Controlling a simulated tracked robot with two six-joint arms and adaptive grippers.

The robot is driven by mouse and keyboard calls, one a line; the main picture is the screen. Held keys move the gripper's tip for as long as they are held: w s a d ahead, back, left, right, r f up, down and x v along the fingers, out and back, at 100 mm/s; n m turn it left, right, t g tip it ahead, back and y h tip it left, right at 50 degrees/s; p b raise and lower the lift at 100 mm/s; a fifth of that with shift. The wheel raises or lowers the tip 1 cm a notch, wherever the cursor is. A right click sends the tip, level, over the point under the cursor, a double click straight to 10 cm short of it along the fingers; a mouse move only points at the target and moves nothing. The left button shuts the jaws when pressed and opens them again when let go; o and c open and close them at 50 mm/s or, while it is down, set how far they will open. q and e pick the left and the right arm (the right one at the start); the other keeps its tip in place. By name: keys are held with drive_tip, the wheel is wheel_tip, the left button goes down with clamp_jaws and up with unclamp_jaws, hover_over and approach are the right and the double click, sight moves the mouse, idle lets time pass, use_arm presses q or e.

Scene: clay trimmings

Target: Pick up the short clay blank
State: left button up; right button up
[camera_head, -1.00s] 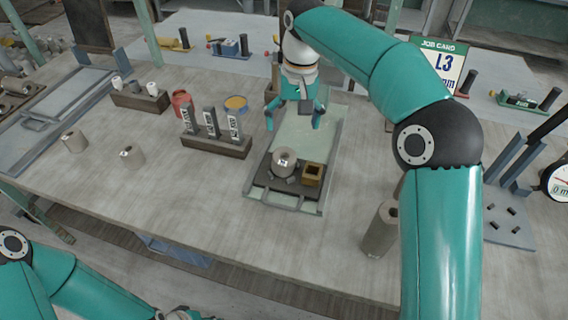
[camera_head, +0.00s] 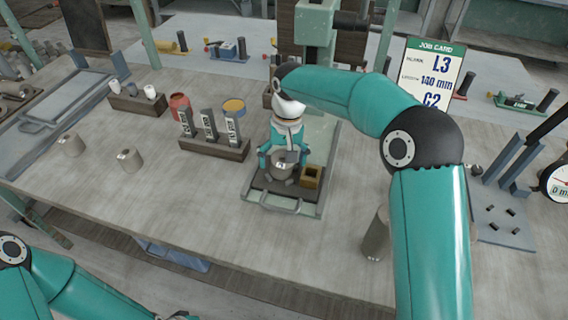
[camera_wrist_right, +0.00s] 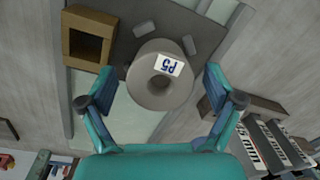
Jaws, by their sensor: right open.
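A short grey clay blank (camera_head: 282,172) with a centre hole stands upright on the dark plate of the green slide. In the right wrist view the blank (camera_wrist_right: 150,90) carries a white label reading P5. My right gripper (camera_head: 284,160) is above it, fingers spread to either side. In the wrist view the gripper (camera_wrist_right: 158,88) is open, with a gap between the blank and each finger, wider on the right. My left arm shows at the lower left; its fingers are out of view.
A square brass-coloured box (camera_head: 311,177) stands close beside the blank. A rack with labelled grey blocks (camera_head: 216,147) is to the left.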

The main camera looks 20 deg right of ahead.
drive_tip(key=c, duration=1.6)
drive_tip(key=shift+o, duration=0.2)
drive_tip(key=shift+r, duration=0.1)
